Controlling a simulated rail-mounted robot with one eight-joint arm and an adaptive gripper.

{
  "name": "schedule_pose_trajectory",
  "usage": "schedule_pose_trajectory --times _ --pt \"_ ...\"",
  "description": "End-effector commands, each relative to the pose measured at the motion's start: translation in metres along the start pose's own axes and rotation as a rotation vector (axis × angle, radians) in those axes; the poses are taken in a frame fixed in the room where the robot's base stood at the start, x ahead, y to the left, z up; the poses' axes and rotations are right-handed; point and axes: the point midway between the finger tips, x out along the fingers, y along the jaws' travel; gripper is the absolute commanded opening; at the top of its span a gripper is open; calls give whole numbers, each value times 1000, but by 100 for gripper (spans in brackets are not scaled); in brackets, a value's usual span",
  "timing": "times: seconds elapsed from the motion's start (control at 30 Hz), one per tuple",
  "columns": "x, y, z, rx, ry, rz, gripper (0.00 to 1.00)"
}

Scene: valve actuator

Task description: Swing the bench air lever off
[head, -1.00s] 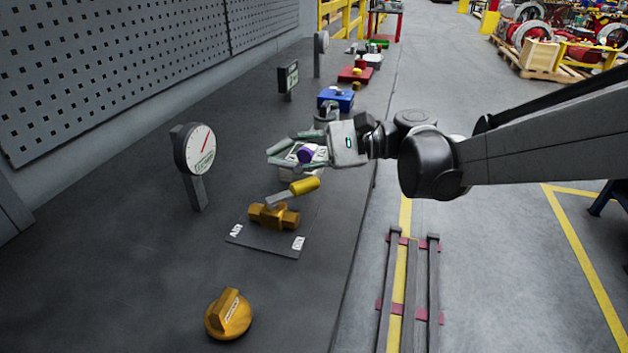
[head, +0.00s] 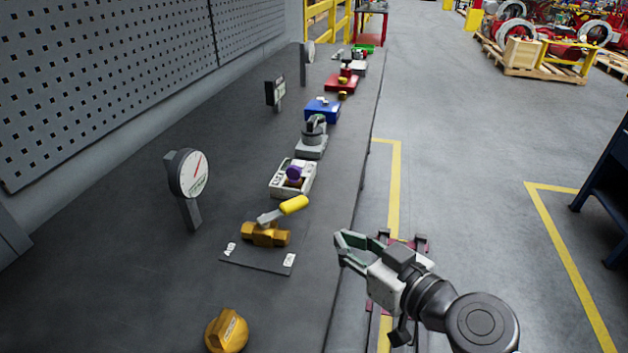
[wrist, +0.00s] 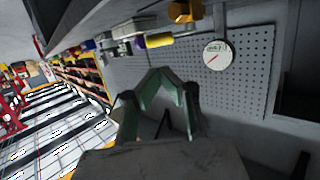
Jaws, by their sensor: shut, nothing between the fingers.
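The bench air valve is a brass body (head: 265,234) on a dark plate (head: 252,262) with a small white label at each end. Its lever has a yellow grip (head: 294,205) that points right and slightly away from me. The grip also shows in the wrist view (wrist: 158,41), near the brass valve body (wrist: 184,11). My gripper (head: 338,244) is shut and empty, to the right of the lever by the bench's right edge, and apart from the lever. In the wrist view its fingers (wrist: 165,72) meet ahead of the palm.
A brass knob (head: 227,331) is nearer me. A white box with a purple knob (head: 293,176) sits just beyond the lever, with a grey device (head: 313,136) and blue box (head: 322,110) farther along.

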Motion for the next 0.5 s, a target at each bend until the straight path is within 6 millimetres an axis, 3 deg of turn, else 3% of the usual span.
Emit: schedule_pose_trajectory --times 0.17,0.5 --pt "1 2 2 -40 5 18 0" --pt "42 2 3 -39 4 14 0"
